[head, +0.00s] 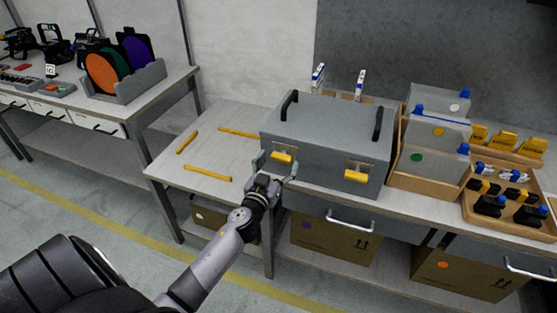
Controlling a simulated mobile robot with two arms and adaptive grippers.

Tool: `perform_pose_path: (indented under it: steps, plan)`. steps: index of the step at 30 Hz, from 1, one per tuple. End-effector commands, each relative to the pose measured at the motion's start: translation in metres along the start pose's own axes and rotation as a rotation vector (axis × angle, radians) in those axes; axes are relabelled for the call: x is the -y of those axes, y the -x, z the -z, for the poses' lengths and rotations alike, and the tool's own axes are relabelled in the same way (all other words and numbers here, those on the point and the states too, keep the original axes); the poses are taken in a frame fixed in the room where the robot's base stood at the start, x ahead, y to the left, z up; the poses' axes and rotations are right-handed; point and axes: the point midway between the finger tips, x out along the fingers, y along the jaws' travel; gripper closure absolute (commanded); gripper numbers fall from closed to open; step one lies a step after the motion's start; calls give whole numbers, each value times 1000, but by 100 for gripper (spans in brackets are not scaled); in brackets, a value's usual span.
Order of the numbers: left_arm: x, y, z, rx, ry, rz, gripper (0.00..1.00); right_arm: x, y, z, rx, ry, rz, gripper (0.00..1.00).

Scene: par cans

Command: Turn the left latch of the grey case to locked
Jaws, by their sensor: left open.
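The grey case (322,126) stands closed on the table, with two dark handles on its lid. Its left latch (281,157) is a yellow bar on the front face and lies nearly level, tilting slightly down to the right. The right latch (356,177) is a similar yellow bar, also nearly level. My left gripper (276,166) is open in front of the case at the left latch, with one finger to each side of the bar. I cannot tell whether a finger touches the latch. The gripper hides the case front just below it. My right gripper is not in view.
Yellow strips (208,173) lie on the table left of the case. A wooden rack (427,184) with grey panels stands close on the right, beside a wooden tray (510,219) of small black parts. A drawer handle (350,223) sticks out below the tabletop.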

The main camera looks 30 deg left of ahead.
Motion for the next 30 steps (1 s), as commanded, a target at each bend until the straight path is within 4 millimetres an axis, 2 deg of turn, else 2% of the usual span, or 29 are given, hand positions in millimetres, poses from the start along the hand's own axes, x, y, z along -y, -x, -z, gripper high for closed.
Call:
perform_pose_path:
  steps: [4, 12, 30]
  plan:
    - [0, -9, 0, 0, 0, -1, 27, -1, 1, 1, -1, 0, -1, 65]
    - [0, -10, 0, 0, -1, -1, 27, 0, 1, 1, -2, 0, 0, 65]
    - [0, -9, 0, 0, 0, -1, 66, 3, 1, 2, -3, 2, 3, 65]
